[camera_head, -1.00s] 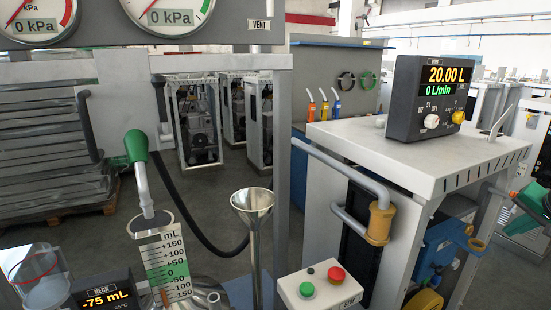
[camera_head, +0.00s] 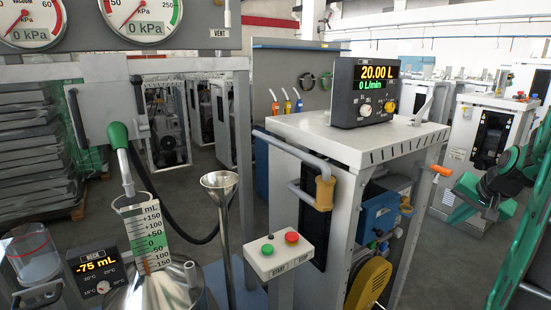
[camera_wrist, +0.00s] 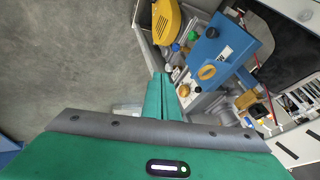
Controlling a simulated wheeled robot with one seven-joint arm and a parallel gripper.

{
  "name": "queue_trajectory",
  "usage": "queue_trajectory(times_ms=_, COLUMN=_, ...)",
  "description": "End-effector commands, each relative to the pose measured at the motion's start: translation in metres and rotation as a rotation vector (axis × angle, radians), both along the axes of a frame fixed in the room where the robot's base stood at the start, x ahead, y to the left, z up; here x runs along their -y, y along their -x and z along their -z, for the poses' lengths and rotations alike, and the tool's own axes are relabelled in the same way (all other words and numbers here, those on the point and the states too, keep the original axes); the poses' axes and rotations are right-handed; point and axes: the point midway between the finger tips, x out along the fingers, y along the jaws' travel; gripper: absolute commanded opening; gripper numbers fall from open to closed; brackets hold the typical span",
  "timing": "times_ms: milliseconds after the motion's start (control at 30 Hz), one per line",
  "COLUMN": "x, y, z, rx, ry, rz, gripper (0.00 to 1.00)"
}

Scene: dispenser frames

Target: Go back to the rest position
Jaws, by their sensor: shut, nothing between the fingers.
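My gripper (camera_wrist: 161,80) shows in the wrist view. Its two green fingers are together with nothing between them. They hang in the air above the grey floor, beside the open side of the dispenser cabinet, and I see no contact. In the head view my green arm (camera_head: 520,200) is at the right edge, partly cut off by the frame and apart from the white dispenser cabinet (camera_head: 350,140).
The cabinet's side bears a blue unit (camera_head: 381,215) and a yellow part (camera_head: 368,285). They also show in the wrist view, the blue unit (camera_wrist: 222,45) close ahead. Grey floor is open on the right.

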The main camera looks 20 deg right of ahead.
Motion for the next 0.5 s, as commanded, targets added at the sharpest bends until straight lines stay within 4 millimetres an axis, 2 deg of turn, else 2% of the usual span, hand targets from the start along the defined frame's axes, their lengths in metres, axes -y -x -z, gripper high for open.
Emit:
queue_trajectory(times_ms=267, x=-0.058, y=0.024, z=0.005, rx=-0.122, ry=-0.006, rz=-0.105, gripper=0.00)
queue_trajectory(times_ms=367, x=-0.087, y=0.037, z=0.007, rx=-0.182, ry=-0.009, rz=-0.159, gripper=0.00)
queue_trajectory(times_ms=500, x=-0.139, y=0.069, z=0.012, rx=-0.295, ry=-0.015, rz=-0.264, gripper=0.00)
